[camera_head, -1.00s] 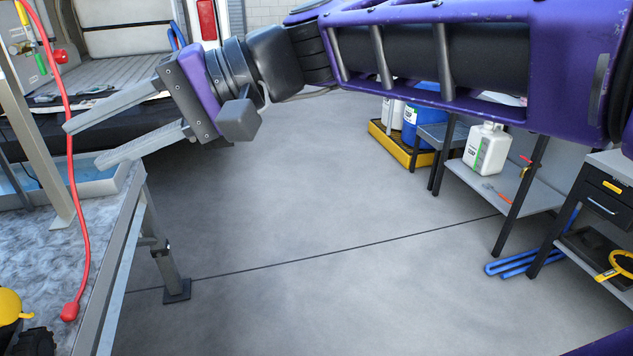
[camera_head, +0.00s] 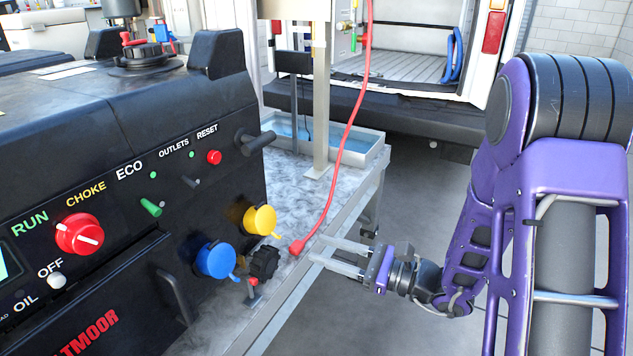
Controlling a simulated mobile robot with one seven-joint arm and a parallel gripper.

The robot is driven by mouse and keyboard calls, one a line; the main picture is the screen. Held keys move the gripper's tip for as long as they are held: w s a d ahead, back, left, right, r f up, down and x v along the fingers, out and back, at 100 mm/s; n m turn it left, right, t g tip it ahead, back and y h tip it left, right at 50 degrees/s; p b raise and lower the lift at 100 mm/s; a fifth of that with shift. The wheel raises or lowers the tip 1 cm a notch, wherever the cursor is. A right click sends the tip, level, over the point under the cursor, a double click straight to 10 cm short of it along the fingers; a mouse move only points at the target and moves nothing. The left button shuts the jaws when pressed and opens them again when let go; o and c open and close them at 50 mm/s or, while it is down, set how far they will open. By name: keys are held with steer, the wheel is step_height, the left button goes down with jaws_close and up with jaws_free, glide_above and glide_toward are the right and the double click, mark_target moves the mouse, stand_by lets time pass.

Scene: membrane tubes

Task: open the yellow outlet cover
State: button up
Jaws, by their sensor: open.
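The yellow outlet cover (camera_head: 260,220) is a round cap with a small tab at its lower right. It sits closed on the side panel of the black generator (camera_head: 130,140), right of and above the blue outlet cover (camera_head: 214,260). My gripper (camera_head: 313,249) is open and empty, with its two grey fingers pointing left toward the panel. It is to the right of the yellow cover and apart from it. The fingertips are near the red cable's plug end (camera_head: 298,246); I cannot tell whether they touch it.
A black knob-like fitting (camera_head: 264,262) is below the yellow cover. The red cable (camera_head: 345,140) hangs down to the grey bench (camera_head: 300,185). A blue-lined tray (camera_head: 340,160) and a post (camera_head: 320,100) stand behind. Floor right of the bench is clear.

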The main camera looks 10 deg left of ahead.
mark_target(271, 224)
steer(key=f+x, duration=0.1)
steer(key=x, duration=0.8)
steer(key=shift+w+f, duration=0.2)
steer(key=shift+w, duration=0.15)
jaws_close()
stand_by(0.9)
